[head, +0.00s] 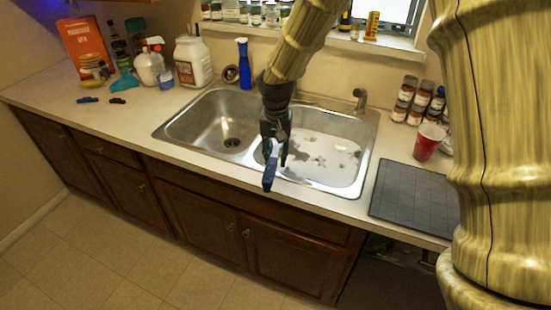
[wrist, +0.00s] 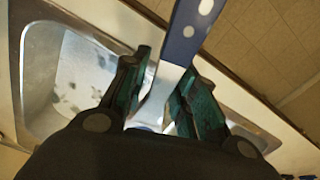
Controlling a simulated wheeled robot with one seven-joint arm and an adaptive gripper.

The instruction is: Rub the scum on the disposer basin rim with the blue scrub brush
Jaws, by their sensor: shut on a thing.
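My gripper (head: 275,148) is over the front part of the double sink, near the divider and the right basin (head: 340,185). It is shut on the blue scrub brush (head: 269,176), whose blue end hangs toward the front rim. In the wrist view the white-spotted blue part (wrist: 188,35) and a pale neck show between the teal finger pads (wrist: 165,95). The bristles cannot be made out. The right basin looks white inside with dark grey patches (head: 318,160). The left basin (head: 195,122) is bare steel with a dark drain. I cannot tell whether the brush touches the rim.
A black mat (head: 415,197) and a red cup (head: 429,141) are right of the sink. Bottles and a white jug (head: 193,62) are at the back left. The left front counter is mostly clear.

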